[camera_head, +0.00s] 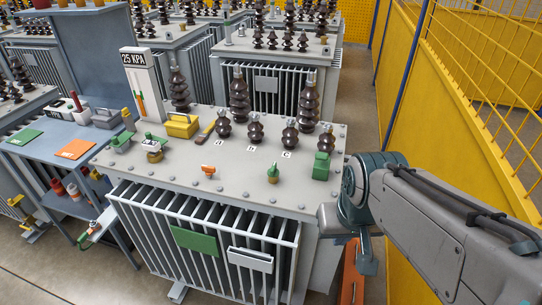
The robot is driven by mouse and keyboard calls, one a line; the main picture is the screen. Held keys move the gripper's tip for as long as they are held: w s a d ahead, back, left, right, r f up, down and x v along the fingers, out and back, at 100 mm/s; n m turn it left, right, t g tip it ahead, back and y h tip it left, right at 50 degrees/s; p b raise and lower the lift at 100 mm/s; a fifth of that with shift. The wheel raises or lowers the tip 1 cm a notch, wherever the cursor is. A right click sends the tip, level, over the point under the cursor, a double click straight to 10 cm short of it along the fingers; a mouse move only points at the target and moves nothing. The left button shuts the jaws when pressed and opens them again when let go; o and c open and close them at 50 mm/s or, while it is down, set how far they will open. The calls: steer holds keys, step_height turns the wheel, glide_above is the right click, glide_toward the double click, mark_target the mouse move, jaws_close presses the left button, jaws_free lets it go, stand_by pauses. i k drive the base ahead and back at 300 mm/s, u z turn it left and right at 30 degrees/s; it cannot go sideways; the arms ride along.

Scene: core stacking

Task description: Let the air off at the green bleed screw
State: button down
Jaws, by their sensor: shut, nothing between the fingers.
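A small green screw fitting with a brass-coloured base (272,174) stands on the near right part of the grey transformer lid (235,190). I take it for the green bleed screw. A green block (321,166) stands to its right. A small orange fitting (208,170) is to its left. My gripper (367,264) hangs at the lower right, beyond the lid's right edge and apart from the screw. It is shut and empty, with its fingers only partly visible beside my wrist.
Dark ribbed insulators (239,95) rise at the lid's back. A yellow box (182,125), a brass-and-green valve (154,153) and a gauge post marked 25 KPA (137,85) stand at left. A blue-grey workbench (75,145) is left; a yellow fence (445,90) bounds the right.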

mark_target(273, 172)
steer(key=z, duration=0.85)
steer(key=k, duration=0.95)
steer(key=u, duration=0.85)
steer(key=i, duration=1)
